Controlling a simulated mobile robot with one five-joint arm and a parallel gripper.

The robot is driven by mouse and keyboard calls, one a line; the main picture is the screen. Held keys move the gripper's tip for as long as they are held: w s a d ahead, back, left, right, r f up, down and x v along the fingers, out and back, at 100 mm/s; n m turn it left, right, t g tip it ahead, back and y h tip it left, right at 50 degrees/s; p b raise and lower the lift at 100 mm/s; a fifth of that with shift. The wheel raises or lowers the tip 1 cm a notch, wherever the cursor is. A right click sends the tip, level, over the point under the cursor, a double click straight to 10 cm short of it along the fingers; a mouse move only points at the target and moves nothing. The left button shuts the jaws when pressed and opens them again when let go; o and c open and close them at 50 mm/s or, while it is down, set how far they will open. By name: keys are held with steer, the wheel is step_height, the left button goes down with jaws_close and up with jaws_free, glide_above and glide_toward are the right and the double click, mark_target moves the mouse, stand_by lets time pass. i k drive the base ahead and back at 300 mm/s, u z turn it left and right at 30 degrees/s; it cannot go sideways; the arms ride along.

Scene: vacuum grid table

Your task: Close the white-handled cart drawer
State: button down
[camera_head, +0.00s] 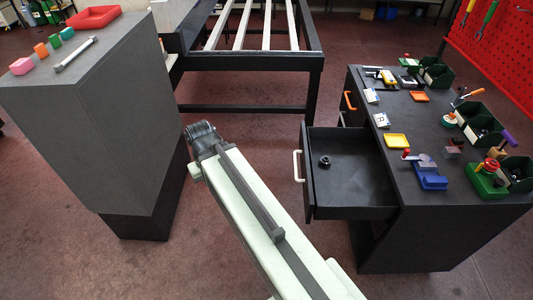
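The white-handled drawer (347,185) is pulled out to the left from the dark cart (425,222) on the right. Its white handle (297,166) is on the drawer's left front face. A small black round part (324,162) lies inside the drawer. My pale arm reaches up from the bottom of the picture, left of the drawer. The dark end of the arm, where my gripper (203,133) is, lies well left of the handle and apart from it. Its fingers cannot be made out clearly.
A grey cabinet (100,130) stands at the left, with coloured blocks and a red tray (93,17) on top. A dark frame table (255,62) stands behind. An orange handle (349,100) shows further back on the cart. Bare reddish floor lies between cabinet and cart.

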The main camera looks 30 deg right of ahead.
mark_target(358, 184)
steer(key=z, duration=0.15)
steer(key=i, duration=1.3)
steer(key=u, duration=0.6)
